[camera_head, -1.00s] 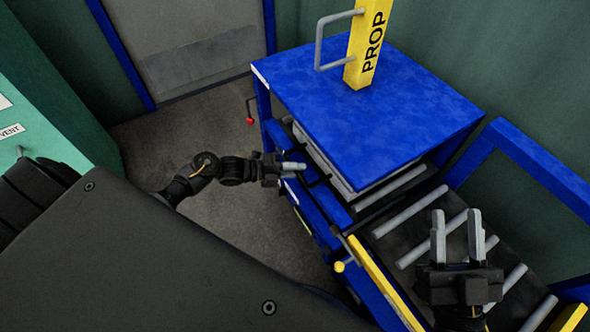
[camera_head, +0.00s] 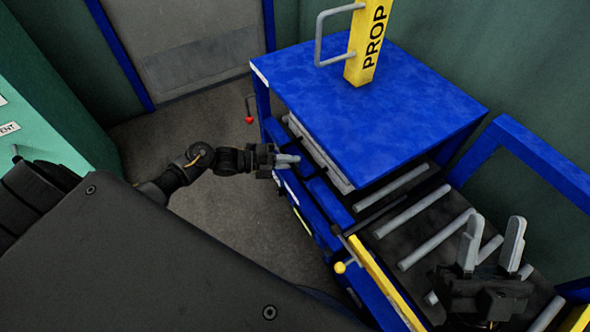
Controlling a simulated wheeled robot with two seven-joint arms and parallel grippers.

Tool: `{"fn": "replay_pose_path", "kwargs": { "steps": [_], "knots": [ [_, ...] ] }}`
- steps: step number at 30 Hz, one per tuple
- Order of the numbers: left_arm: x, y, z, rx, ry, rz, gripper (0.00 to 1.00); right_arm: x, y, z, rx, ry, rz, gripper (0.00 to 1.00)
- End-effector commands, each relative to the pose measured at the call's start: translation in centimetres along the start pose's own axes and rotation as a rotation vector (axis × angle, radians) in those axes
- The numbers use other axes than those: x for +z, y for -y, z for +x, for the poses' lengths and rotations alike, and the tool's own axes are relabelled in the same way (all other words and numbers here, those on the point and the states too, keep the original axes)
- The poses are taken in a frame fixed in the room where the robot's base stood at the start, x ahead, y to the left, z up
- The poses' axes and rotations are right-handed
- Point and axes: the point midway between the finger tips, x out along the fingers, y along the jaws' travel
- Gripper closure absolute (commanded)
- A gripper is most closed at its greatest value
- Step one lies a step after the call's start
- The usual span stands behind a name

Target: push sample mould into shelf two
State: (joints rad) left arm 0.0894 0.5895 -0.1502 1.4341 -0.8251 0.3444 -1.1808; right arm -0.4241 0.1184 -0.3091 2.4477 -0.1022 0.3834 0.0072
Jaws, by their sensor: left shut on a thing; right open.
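The sample mould appears to be the pale grey slab (camera_head: 322,157) under the blue top (camera_head: 372,115) of the shelf unit. It lies above the rollers, with only its near edge showing; the rest is hidden by the top. My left gripper (camera_head: 287,161) is at the unit's left side, close to the slab's near edge. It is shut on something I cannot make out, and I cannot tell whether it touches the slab. My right gripper (camera_head: 492,240) is open, fingers pointing up, over the roller conveyor at the lower right. Which level is shelf two is not readable.
A roller conveyor (camera_head: 432,243) runs from the unit toward the lower right, with a yellow bar (camera_head: 385,283) along its left side. A blue frame (camera_head: 545,160) rises at right. Floor (camera_head: 235,215) is clear at left.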

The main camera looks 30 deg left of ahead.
Motion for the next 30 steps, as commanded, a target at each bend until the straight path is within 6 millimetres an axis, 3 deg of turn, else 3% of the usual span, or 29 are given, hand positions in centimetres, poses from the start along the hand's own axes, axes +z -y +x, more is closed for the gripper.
{"fn": "replay_pose_path", "kwargs": {
  "steps": [1, 10, 11, 12, 21, 26, 30],
  "knots": [
    [1.0, 0.0, -0.5, 0.003, 0.019, 0.007, 1.0, -0.1, -0.1, -0.1, 0.003, -0.02, -0.003, 0.59],
    [0.8, 0.1, -0.3, 0.003, 0.009, 0.005, 1.0, -0.4, -0.2, 0.0, 0.005, -0.033, -0.004, 0.59],
    [0.8, 0.1, -0.3, 0.003, 0.008, 0.004, 0.85, -0.4, -0.2, 0.0, 0.005, -0.032, -0.004, 0.59],
    [0.8, 0.1, -0.2, 0.003, 0.007, 0.004, 0.8, -0.4, -0.2, 0.0, 0.005, -0.032, -0.004, 0.59],
    [0.6, 0.1, -0.1, 0.002, 0.001, 0.003, 0.79, -0.4, -0.2, 0.0, 0.004, -0.031, -0.003, 0.59],
    [0.5, 0.1, -1.8, 0.005, 0.002, 0.003, 0.79, -0.2, 0.0, 0.2, 0.0, -0.004, -0.001, 0.59],
    [0.6, 0.1, -4.6, 0.006, 0.003, 0.002, 0.79, 0.6, 0.4, 0.2, -0.013, 0.07, 0.007, 0.59]
  ]
}}
